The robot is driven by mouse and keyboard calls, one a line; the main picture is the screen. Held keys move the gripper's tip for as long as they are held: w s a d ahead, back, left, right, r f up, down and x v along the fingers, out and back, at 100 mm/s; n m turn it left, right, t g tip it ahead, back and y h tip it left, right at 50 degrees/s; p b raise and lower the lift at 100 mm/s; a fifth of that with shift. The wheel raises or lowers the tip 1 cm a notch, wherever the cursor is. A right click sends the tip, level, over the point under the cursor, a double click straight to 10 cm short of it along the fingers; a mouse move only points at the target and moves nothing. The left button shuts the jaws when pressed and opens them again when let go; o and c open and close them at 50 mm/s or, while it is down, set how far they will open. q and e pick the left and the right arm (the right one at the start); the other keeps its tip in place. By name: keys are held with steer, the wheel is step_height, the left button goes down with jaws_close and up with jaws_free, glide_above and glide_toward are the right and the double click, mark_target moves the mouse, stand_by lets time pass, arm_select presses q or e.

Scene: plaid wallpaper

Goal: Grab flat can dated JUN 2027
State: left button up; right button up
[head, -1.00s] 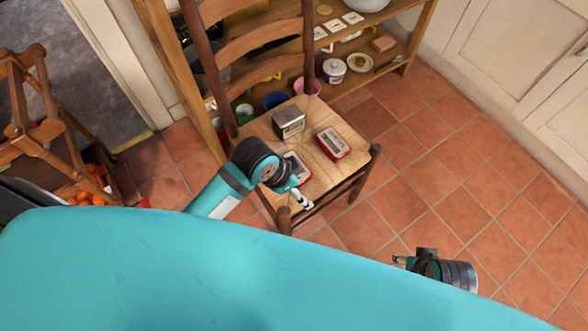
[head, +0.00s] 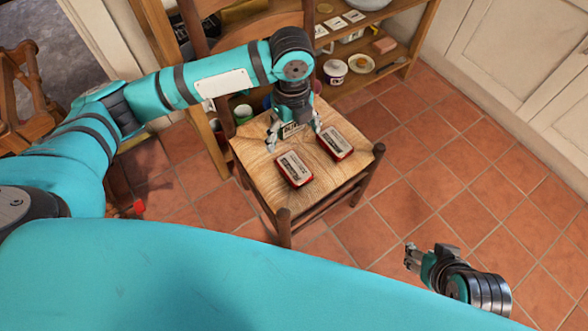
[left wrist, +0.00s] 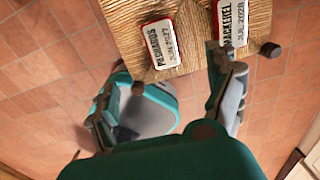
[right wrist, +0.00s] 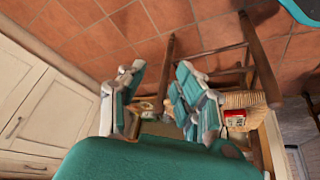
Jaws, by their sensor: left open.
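Two flat red-edged cans with white tops lie on a wooden chair seat. The left wrist view shows one marked JUN 2027 (left wrist: 164,42) and one marked MACKEREL, JUL 2028 (left wrist: 240,32). In the head view the JUN 2027 can (head: 294,168) appears to be the left, nearer one. The mackerel can (head: 335,142) lies to its right and further back. My left gripper (head: 294,132) is open above the rear of the seat, apart from both flat cans. My right gripper (head: 410,257) is open and empty, right of the chair.
The tiled floor (head: 435,180) right of the chair is clear.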

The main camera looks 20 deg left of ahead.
arm_select(q)
steer(key=b, duration=0.2)
glide_toward(294, 166)
steer(key=shift+a+f, duration=0.2)
step_height(294, 166, down, 4)
steer(key=shift+r+b, duration=0.1)
steer(key=shift+b, duration=0.55)
arm_select(e)
steer(key=w+a+r+t+y, duration=0.3)
steer(key=w+a+r+t, duration=0.2)
steer(key=w+r+t, duration=0.6)
arm_select(q)
steer(key=shift+f, duration=0.25)
steer(key=f+b, duration=0.1)
steer(key=f, duration=0.1)
steer(key=f+b, duration=0.1)
steer(key=f, duration=0.1)
steer(key=shift+s+d+f+b, duration=0.1)
steer(key=shift+d+f+b, duration=0.15)
steer(key=shift+b, duration=0.1)
steer(key=shift+f, duration=0.2)
arm_select(e)
step_height(294, 166, up, 11)
steer(key=a+t+y, duration=0.1)
steer(key=t+y, duration=0.1)
steer(key=t, duration=0.3)
steer(key=shift+w+a+n+t, duration=0.2)
steer(key=shift+w+n+t, duration=0.15)
steer(key=shift+n+t, duration=0.05)
